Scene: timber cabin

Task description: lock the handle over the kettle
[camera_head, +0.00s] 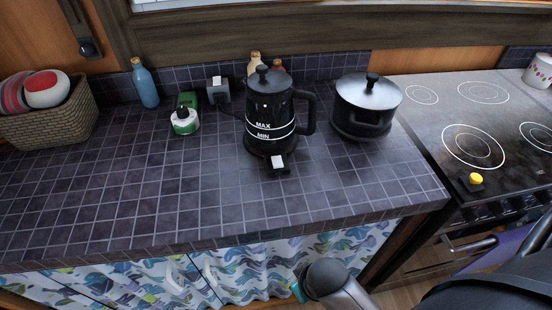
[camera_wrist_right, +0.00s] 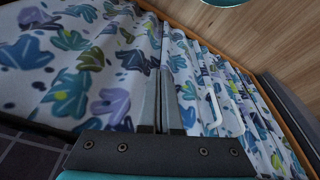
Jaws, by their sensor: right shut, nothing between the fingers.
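A black kettle (camera_head: 268,108) with white MAX and MIN marks stands upright on the tiled counter, its knobbed lid on. Its black handle (camera_head: 309,113) sticks out on the right side, not arched over the lid. A small black base part with a white switch (camera_head: 277,162) shows at its front. My right gripper (camera_wrist_right: 166,90) is shut and empty in the right wrist view, in front of the patterned curtain and far from the kettle. In the head view its fingers are hidden; only my arm shows below the counter edge. My left gripper is in neither view.
A black lidded pot (camera_head: 365,105) stands close to the handle's right. The stove (camera_head: 470,115) is farther right. A green-and-white item (camera_head: 184,121), a blue bottle (camera_head: 145,83) and a basket (camera_head: 45,122) are left. The front left counter (camera_head: 110,200) is clear. Patterned curtains (camera_head: 240,270) hang below.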

